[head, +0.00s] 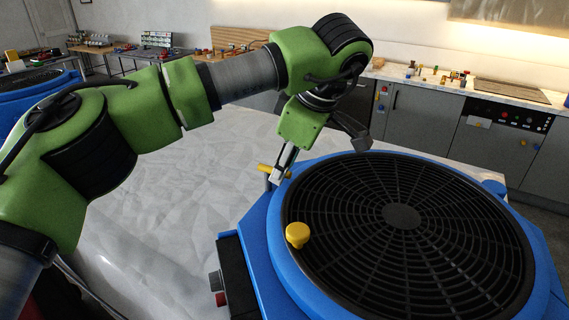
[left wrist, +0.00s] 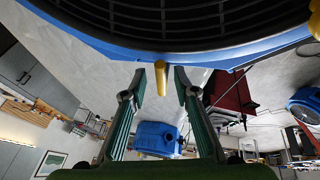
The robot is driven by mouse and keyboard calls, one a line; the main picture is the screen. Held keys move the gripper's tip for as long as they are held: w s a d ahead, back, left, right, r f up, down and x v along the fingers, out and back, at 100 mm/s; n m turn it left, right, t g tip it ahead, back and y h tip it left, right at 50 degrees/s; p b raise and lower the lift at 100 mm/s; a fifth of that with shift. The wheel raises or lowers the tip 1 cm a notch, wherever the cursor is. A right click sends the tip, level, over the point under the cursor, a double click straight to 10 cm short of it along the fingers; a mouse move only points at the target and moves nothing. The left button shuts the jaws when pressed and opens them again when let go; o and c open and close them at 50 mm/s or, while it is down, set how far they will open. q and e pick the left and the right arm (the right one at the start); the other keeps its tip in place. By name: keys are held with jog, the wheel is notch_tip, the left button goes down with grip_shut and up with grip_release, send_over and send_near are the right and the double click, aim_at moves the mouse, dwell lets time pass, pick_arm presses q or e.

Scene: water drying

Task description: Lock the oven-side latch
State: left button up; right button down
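The blue drying fan (head: 262,240) with a round black grille (head: 400,215) fills the right foreground of the head view. A yellow latch (head: 265,168) sticks out at the fan's far left rim. In the left wrist view this yellow latch (left wrist: 153,110) stands between the fingers of my left gripper (left wrist: 160,82). The fingers are open on either side of it, with a visible gap to each. In the head view my left gripper (head: 278,174) is at the rim beside the latch. A second yellow latch (head: 297,234) sits on the near left rim. My right gripper is not in view.
A counter with an oven (head: 504,118) runs along the back right. A pale sheet-like surface (head: 165,215) lies left of the fan. Another blue machine (head: 35,85) stands at the far left. A red box-like object (left wrist: 230,90) shows in the left wrist view.

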pick_arm(q)
jog(key=shift+r, duration=0.1)
jog(key=v, duration=1.2)
